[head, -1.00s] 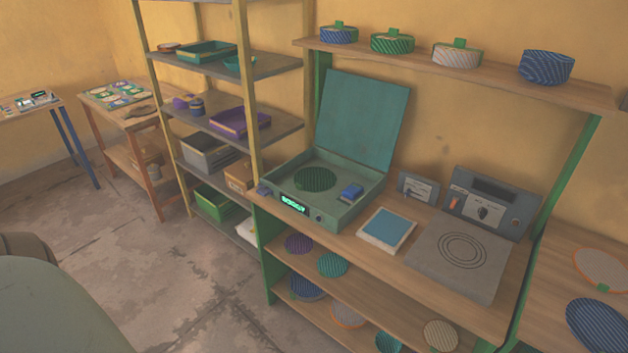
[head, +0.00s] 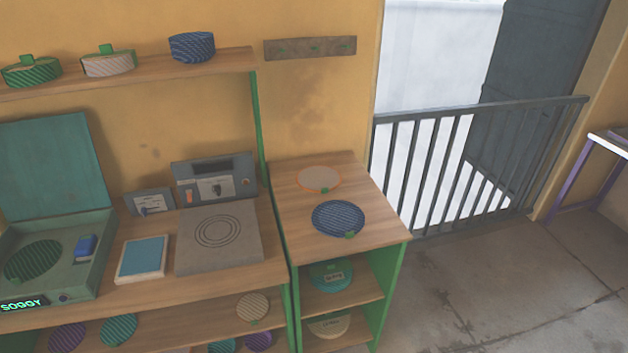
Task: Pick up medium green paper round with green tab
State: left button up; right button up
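Several flat rounds are in view; I cannot tell which is the medium green one. A dark green striped round (head: 33,262) lies in the open green box (head: 85,285) at left. A teal-green striped round (head: 118,330) lies on the shelf below the counter. A teal round (head: 330,274) with a label sits on the upper shelf of the side unit. On top of that unit lie a pale orange-rimmed round (head: 319,178) and a blue striped round (head: 338,217), each with a green tab. Neither of my grippers is in view.
A grey press plate (head: 218,238) and a blue-topped pad (head: 142,258) are on the counter (head: 190,288). Striped lidded containers, one green (head: 30,72), stand on the high shelf (head: 150,73). A metal railing (head: 470,160) stands at right. The floor (head: 480,290) at lower right is clear.

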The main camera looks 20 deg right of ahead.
aim_at(33, 261)
jog(key=u, duration=1.25)
jog(key=i+u, duration=0.1)
jog(key=i+j, duration=0.05)
